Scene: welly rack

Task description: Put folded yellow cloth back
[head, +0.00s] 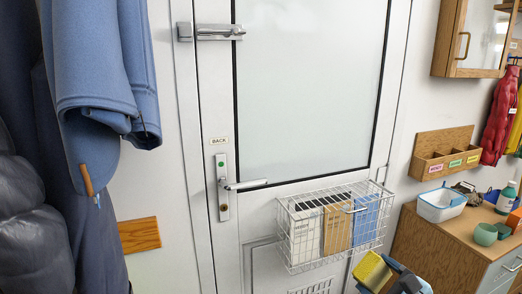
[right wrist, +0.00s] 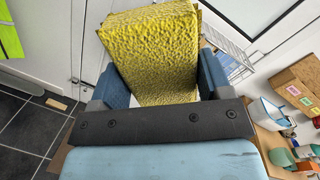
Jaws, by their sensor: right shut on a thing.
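The folded yellow cloth (head: 371,270) is a thick block with a rough, pitted surface. It shows at the bottom of the head view, just below the wire basket in the picture, and fills the upper middle of the right wrist view (right wrist: 150,50). My right gripper (head: 384,275) is shut on it. In the right wrist view, its blue fingers (right wrist: 158,85) press on the left and right sides of the cloth. The cloth sticks out past the fingertips, held clear of any surface. My left gripper is not in view.
A white door (head: 203,100) with a lever handle (head: 245,184) stands ahead. A wire basket (head: 300,250) holding papers hangs on it. To the right, a wooden cabinet (head: 425,240) carries a white tub (head: 440,205), a green cup (head: 485,234) and a bottle (head: 506,198). Blue coats (head: 95,60) hang at left.

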